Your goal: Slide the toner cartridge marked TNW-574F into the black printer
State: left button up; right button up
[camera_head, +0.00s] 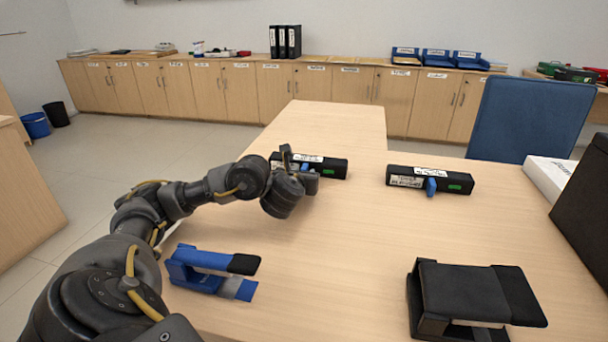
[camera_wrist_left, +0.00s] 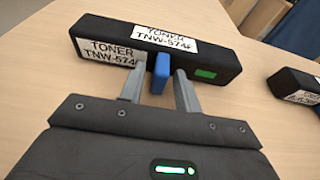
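A black toner cartridge (camera_head: 335,169) lies on the table. In the left wrist view the same cartridge (camera_wrist_left: 215,57) reads TNW-574F and has a blue tab (camera_wrist_left: 160,72) on its near side. My left gripper (camera_head: 300,160) is at this cartridge. In the wrist view the gripper (camera_wrist_left: 158,88) is open, one finger on each side of the tab, with gaps showing. A second similar cartridge (camera_head: 455,180) lies to the right; its label is too small to read. The black printer (camera_head: 465,290) stands at the front right. My right gripper is out of view.
A blue device (camera_head: 205,262) with a dark top part stands at the front left, close to my left arm. A large black object (camera_head: 588,205) and a white box (camera_head: 548,178) are at the right edge. The middle of the table is clear.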

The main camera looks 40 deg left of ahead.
pick_arm(q)
jog(key=shift+c, duration=0.4)
grip_shut()
jog(key=shift+r+p, duration=0.25)
jog(key=shift+p, duration=0.05)
